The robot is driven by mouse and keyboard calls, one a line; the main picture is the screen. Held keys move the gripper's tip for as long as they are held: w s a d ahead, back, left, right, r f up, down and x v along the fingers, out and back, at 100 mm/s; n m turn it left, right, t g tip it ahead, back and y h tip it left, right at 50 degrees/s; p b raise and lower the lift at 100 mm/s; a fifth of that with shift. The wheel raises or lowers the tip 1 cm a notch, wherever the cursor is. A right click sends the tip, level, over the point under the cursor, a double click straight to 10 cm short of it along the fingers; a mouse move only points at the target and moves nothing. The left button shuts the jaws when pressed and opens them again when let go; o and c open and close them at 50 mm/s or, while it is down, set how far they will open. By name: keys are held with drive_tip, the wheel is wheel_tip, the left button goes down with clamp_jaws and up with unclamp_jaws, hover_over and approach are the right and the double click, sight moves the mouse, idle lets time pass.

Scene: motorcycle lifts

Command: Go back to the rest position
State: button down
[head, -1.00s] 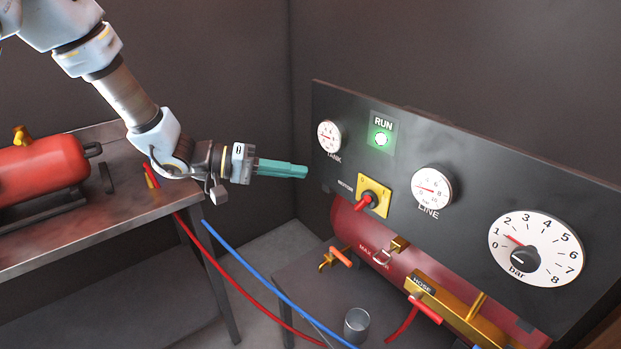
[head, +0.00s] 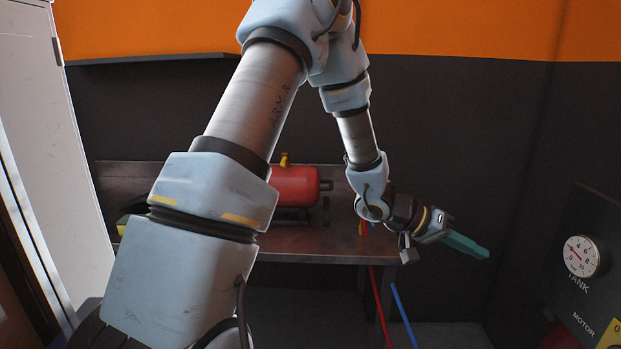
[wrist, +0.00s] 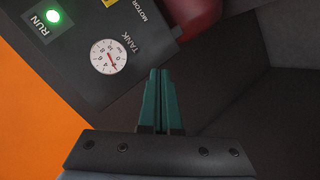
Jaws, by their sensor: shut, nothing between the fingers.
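My gripper (head: 482,251) is at the end of my bent arm, in the middle right of the head view. Its teal fingers are shut together with nothing between them. They point right, toward the dark control panel (head: 597,232), and hang in free air apart from it. The wrist view also shows the shut fingers (wrist: 161,98), with the panel (wrist: 101,22) beyond them at the upper left. My arm links cover much of the middle of the head view.
A metal bench (head: 140,190) with a small red tank (head: 295,186) stands behind my arm. A red hose (head: 379,300) and a blue hose (head: 403,312) hang near its edge. The tank gauge (head: 581,256) is at the right; the green run lamp (wrist: 53,16) is lit. A white door (head: 50,140) is at the left.

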drive_tip(key=w+a+n+t+y, duration=0.25)
drive_tip(key=w+a+t, duration=0.35)
drive_tip(key=w+a, duration=0.35)
drive_tip(key=w+a+n+t+y, duration=0.1)
drive_tip(key=w+a+t+y, duration=0.15)
drive_tip(key=a, duration=0.55)
drive_tip(key=w+a+n+t+y, duration=0.1)
drive_tip(key=w+a+n+y, duration=0.15)
drive_tip(key=a, duration=0.55)
drive_tip(key=s+a+n+g+y, duration=0.1)
drive_tip(key=s+a+g+y, duration=0.1)
drive_tip(key=s+a, duration=0.4)
drive_tip(key=s+a+n+g+y, duration=0.2)
drive_tip(key=s+a, duration=0.5)
drive_tip(key=a, duration=0.4)
drive_tip(key=shift+a+r+y, duration=0.2)
drive_tip(key=shift+r+y, duration=0.2)
drive_tip(key=shift+y, duration=0.05)
